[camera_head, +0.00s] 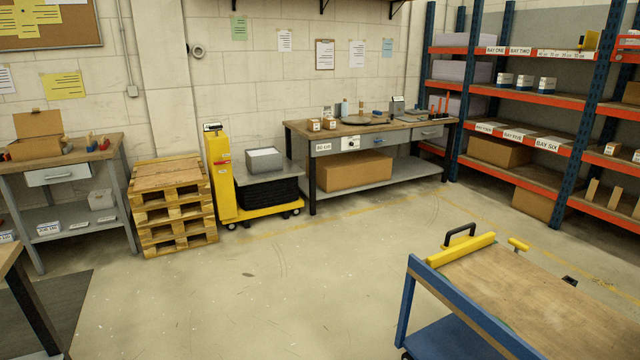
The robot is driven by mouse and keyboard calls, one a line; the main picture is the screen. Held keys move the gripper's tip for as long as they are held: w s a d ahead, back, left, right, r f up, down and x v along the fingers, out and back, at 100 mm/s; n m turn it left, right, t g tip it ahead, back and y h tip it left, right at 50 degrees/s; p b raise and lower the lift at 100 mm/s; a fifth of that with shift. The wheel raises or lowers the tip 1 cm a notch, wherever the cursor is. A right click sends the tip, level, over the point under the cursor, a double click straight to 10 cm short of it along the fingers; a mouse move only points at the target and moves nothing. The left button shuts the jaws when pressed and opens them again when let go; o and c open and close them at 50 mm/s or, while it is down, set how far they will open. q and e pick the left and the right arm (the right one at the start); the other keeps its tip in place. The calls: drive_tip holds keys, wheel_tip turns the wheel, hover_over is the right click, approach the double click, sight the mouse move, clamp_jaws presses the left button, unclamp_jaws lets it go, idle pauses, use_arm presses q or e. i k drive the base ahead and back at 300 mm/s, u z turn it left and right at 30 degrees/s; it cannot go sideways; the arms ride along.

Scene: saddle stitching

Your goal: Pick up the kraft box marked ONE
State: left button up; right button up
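Two small kraft boxes with white labels stand side by side on the far workbench, a left one (314,125) and a right one (329,123). Similar small labelled boxes are on the right shelving, one (612,148) near the right edge. The labels are too small to read, so I cannot tell which box is marked ONE. Neither of my grippers is in view.
The far workbench (400,134) stands against the back wall. A blue cart (540,300) fills the lower right. The middle floor is clear.

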sight(313, 125)
drive_tip(key=i, duration=6.5)
drive_tip(key=z, duration=0.1)
